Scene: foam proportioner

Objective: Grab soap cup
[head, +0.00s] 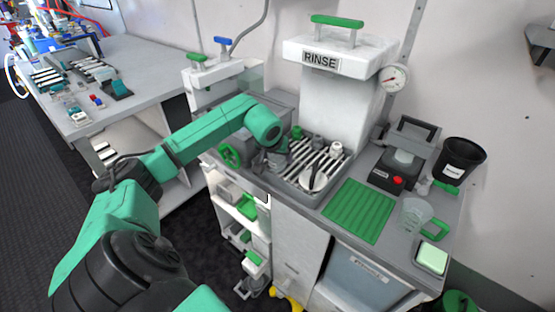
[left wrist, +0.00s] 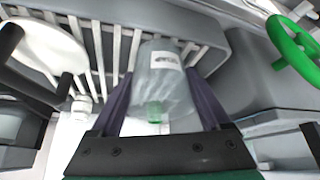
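A clear cup (left wrist: 158,75) with a white label and a green part low on it is between the two dark fingers of my left gripper (left wrist: 160,95) in the left wrist view. The fingers flank the cup closely on both sides; whether they press on it is not clear. In the head view my left gripper (head: 277,157) is low at the left end of the sink rack, pointing down, and mostly hides this cup. Another clear cup with a green handle (head: 415,216) stands on the right of the counter. My right gripper is not in view.
A slatted rack (head: 322,160) holds a round white item (head: 312,179), also near the cup. A green valve wheel (head: 229,155) is just left of my gripper. The RINSE tower (head: 341,95) rises behind. A green mat (head: 358,210) lies clear to the right.

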